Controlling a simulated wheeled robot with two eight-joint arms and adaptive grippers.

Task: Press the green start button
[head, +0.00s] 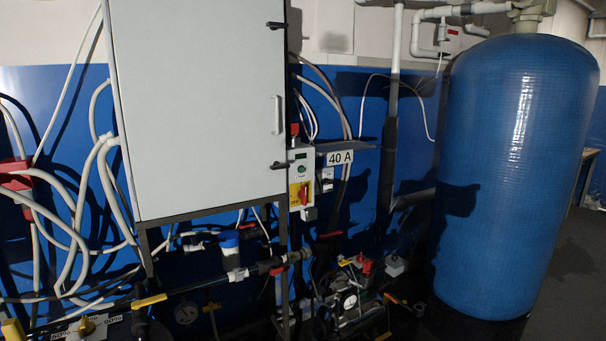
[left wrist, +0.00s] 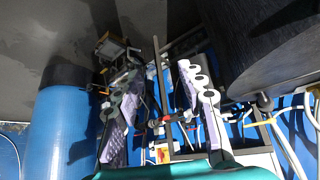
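A small pale control box (head: 301,178) hangs at the right side of the grey cabinet in the head view. A small green button (head: 301,169) shows on its upper face, below a small green-lit window. A red rotary switch on a yellow plate (head: 302,195) sits below the button. My left gripper (left wrist: 158,70) shows only in the left wrist view, with its two fingers spread wide and nothing held between them. I cannot make out the button there. My right gripper is in neither view.
The large grey cabinet (head: 195,110) stands left of the box on a metal frame. A big blue tank (head: 513,175) stands at the right. Pipes, valves and hoses crowd the space below.

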